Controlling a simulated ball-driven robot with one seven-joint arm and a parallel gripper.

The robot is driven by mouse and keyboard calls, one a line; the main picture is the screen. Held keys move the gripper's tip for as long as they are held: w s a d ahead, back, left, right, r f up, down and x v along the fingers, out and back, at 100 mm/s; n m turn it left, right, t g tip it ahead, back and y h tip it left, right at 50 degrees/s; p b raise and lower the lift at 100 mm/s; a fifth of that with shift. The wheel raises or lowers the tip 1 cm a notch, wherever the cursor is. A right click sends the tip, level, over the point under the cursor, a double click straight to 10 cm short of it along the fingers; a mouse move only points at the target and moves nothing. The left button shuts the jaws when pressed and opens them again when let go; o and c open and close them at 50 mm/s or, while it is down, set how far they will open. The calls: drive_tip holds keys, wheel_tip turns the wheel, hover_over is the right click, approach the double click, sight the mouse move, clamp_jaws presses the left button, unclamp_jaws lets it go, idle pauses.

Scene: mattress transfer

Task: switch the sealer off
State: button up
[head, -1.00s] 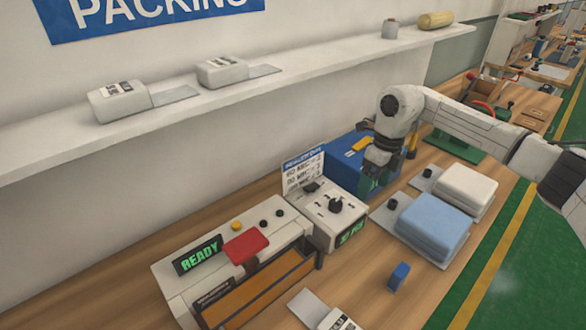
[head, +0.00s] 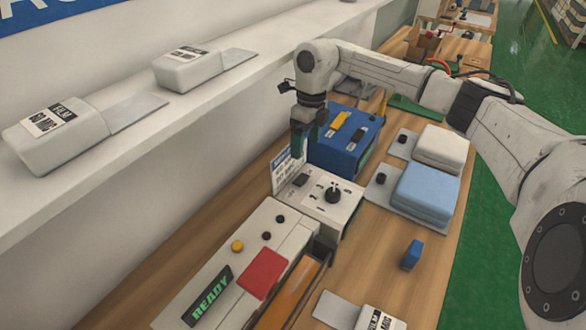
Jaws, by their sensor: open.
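The sealer (head: 218,262) is a white machine at lower left, with a lit green READY display (head: 208,297), a red pad (head: 263,273), a yellow button (head: 237,246) and two small black buttons (head: 273,228). An orange-brown strip (head: 291,290) runs along its right side. A white control box (head: 345,209) with a black knob (head: 333,194) and a black rocker-like part (head: 300,180) stands just behind it. My gripper (head: 308,142) is open and empty, pointing down, in front of the printed card and the blue box's left edge. Its height is unclear.
A printed card (head: 283,172) stands upright behind the control box. A blue box (head: 342,149) stands beyond. White (head: 440,147) and light-blue (head: 426,188) stacks and a small blue block (head: 412,254) are at right. A shelf (head: 130,95) with film packs runs at left.

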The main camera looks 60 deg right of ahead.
sight(301, 178)
drive_tip(key=f, duration=0.3)
drive_tip(key=f+p, duration=0.1)
drive_tip(key=f, duration=0.3)
drive_tip(key=a+f+p, duration=0.1)
drive_tip(key=f, duration=0.2)
drive_tip(key=shift+w+a+f, duration=0.1)
drive_tip(key=shift+f, duration=0.25)
